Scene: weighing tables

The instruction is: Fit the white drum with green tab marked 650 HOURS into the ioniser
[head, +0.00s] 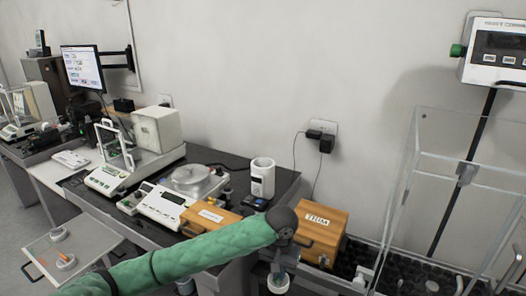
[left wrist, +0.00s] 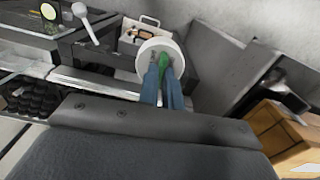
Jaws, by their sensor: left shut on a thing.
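My left gripper (head: 281,266) reaches in at the bottom middle of the head view, in front of the bench. Its blue fingers (left wrist: 165,78) are shut on a white drum with a green tab (left wrist: 154,46), seen face-on in the left wrist view. The drum also shows below the gripper in the head view (head: 278,284). The tab's marking is too small to read. A white upright cylinder (head: 262,178), open at the top, stands at the bench's right end; it may be the ioniser. It is apart from the drum. My right gripper is out of view.
Wooden boxes (head: 322,232) lie near my left arm, and a balance (head: 165,205) stands on the bench behind it. A tray (head: 88,247) with small white pieces is at the left. A clear-walled enclosure (head: 455,190) stands at the right.

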